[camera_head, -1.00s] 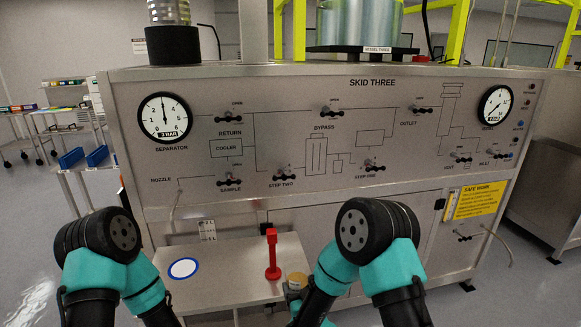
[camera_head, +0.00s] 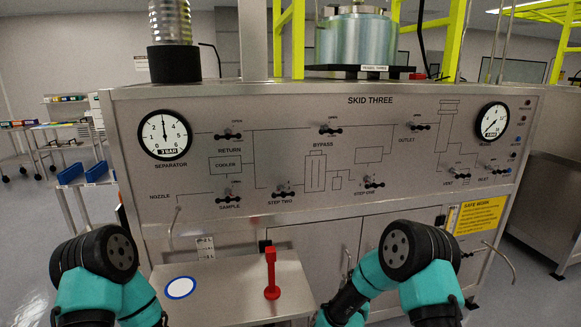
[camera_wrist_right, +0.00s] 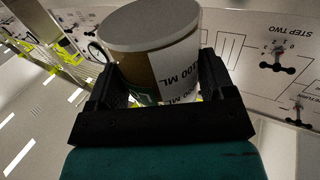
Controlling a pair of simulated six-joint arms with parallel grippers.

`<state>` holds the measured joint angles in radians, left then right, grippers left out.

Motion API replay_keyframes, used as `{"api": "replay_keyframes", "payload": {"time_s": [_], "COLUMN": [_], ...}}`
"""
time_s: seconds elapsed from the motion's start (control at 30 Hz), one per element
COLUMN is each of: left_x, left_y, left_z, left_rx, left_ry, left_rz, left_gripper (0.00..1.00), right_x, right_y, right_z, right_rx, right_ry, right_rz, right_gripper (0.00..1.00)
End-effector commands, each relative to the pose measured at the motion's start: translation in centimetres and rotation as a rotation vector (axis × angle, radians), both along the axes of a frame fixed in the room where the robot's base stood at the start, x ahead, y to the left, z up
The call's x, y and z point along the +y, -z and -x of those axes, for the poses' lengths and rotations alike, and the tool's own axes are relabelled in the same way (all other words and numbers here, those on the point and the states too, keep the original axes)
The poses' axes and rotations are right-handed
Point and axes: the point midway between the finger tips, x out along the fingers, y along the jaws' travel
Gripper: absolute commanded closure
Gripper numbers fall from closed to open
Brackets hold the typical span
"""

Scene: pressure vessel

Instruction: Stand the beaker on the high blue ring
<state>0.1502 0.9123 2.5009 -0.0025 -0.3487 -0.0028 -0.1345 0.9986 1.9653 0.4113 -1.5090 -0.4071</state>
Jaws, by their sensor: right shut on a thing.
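The beaker (camera_wrist_right: 152,52) fills the middle of the right wrist view. It has a pale grey round end, a brown wall and a white label reading 100 ML. My right gripper (camera_wrist_right: 161,80) is shut on it, one black finger on each side. In the head view the beaker and both grippers are out of sight; only arm links show. A blue ring (camera_head: 180,287) with a white middle lies on the left part of the steel shelf (camera_head: 225,306), and nothing stands on it. My left gripper is not in view.
A red post (camera_head: 271,275) stands on the shelf right of the ring. The skid panel (camera_head: 330,160) rises behind, with several valve handles and a bent nozzle tube (camera_head: 174,220) above the shelf. The shelf is clear between ring and post.

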Motion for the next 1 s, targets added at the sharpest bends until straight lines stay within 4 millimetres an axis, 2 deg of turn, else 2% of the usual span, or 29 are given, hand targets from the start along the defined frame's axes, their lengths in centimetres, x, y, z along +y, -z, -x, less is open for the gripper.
{"api": "replay_keyframes", "payload": {"time_s": [0.17, 0.37, 0.5, 0.6, 0.77, 1.0], "left_x": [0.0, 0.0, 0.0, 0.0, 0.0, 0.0], "left_y": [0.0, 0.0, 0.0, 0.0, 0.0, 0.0], "left_z": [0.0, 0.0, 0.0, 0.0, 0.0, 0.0], "left_rx": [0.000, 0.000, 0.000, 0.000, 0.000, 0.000], "left_ry": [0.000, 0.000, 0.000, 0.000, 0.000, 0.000], "left_rz": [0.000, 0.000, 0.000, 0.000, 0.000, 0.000], "left_gripper": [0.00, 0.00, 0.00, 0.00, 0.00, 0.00], "right_x": [-0.4, -0.6, -0.5, -0.3, 0.0, 0.1], "right_y": [2.9, 8.8, 12.8, 14.9, 16.6, 16.8], "right_z": [0.8, 2.9, 5.0, 6.4, 7.7, 7.8], "right_rx": [0.008, 0.011, 0.009, 0.007, 0.003, 0.001], "right_ry": [-0.038, -0.136, -0.211, -0.255, -0.291, -0.297], "right_rz": [0.001, -0.001, -0.002, -0.002, -0.001, 0.000], "right_gripper": [0.52, 0.52, 0.52, 0.52, 0.52, 0.52]}}
